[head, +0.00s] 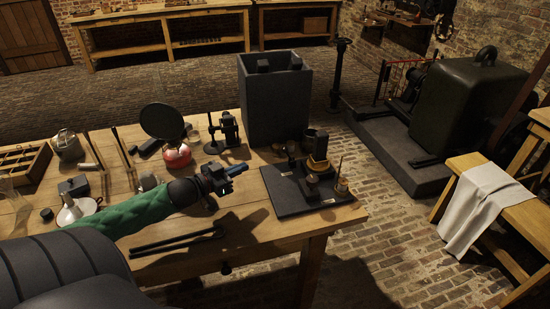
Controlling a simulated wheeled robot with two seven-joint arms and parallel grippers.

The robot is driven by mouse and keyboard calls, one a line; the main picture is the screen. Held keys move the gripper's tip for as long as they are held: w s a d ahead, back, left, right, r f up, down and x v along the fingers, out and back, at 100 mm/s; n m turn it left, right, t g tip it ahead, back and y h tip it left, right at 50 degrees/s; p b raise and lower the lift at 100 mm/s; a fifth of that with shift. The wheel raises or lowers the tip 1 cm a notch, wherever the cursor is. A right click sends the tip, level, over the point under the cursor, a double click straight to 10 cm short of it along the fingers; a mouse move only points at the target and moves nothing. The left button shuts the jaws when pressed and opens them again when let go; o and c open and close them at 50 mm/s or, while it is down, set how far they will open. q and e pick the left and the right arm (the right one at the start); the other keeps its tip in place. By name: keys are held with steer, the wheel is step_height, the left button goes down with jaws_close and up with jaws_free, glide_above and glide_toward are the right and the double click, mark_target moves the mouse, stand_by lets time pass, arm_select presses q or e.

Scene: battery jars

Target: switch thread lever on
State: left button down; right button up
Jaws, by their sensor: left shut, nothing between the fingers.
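The dark board (283,200) lies at the right end of the wooden bench and carries several small dark fittings. Among them are a tall block with a brass-coloured band (319,158) and an upright thin rod on a round base (341,183). I cannot tell which fitting is the thread lever, or how it is set. My left gripper (238,169) is at the board's left edge, shut and empty, pointing right towards the fittings. Its black wrist and green sleeve cross the front of the bench. My right gripper is not in view.
A tall dark grey open box (273,98) stands behind the board. A red burner (177,156), a round black disc (162,121) and a small black stand (229,130) are behind my arm. Black tongs (178,242) lie at the bench front.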

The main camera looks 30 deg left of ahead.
mark_target(282, 150)
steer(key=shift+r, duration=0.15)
